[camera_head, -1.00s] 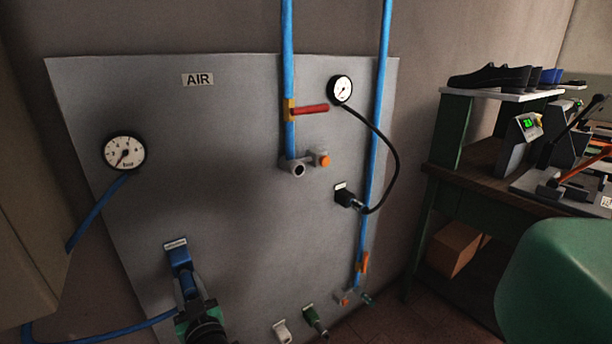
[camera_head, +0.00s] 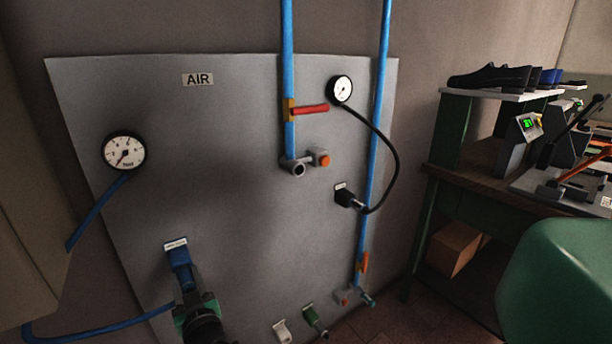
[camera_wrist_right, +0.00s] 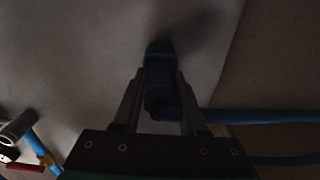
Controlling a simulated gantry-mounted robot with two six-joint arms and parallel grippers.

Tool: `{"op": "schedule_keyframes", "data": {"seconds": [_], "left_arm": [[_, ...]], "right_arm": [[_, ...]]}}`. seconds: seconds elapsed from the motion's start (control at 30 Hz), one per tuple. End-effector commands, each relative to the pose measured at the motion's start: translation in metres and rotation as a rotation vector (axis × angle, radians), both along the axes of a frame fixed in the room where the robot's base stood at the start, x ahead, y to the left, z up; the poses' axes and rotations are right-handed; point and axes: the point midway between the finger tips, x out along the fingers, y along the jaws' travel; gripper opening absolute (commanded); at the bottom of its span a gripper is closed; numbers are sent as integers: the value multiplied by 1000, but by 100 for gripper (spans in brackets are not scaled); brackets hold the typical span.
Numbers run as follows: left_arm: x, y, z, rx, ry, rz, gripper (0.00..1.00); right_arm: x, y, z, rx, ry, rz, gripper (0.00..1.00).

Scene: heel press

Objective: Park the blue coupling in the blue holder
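The blue holder (camera_head: 179,254), with a small pale label on top, is low on the left of the grey panel. My right gripper (camera_head: 188,284) is just below it in the head view, its black and green wrist covering much of the area. In the right wrist view the two fingers (camera_wrist_right: 160,92) stand on both sides of the blue coupling (camera_wrist_right: 160,98) and appear shut on it. A blue hose (camera_wrist_right: 260,116) leads off from the coupling. The coupling is at or against the holder; I cannot tell if it is seated. My left gripper is not in view.
The grey panel (camera_head: 230,130) carries gauges, a red-handled valve (camera_head: 310,110), a black holder (camera_head: 345,196), and white (camera_head: 283,331) and green (camera_head: 314,319) holders near the bottom. The blue hose (camera_head: 100,330) runs along the lower left. A bench (camera_head: 480,180) stands right.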

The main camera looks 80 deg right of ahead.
Motion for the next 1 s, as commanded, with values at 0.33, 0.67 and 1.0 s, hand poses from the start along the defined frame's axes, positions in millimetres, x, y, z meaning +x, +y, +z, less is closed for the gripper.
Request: {"op": "schedule_keyframes", "data": {"seconds": [0.33,0.67,1.0], "left_arm": [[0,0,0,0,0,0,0],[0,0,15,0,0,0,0],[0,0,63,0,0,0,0]], "right_arm": [[0,0,0,0,0,0,71],[-20,24,3,1,1,3,71],[-69,77,7,1,8,0,71]]}}
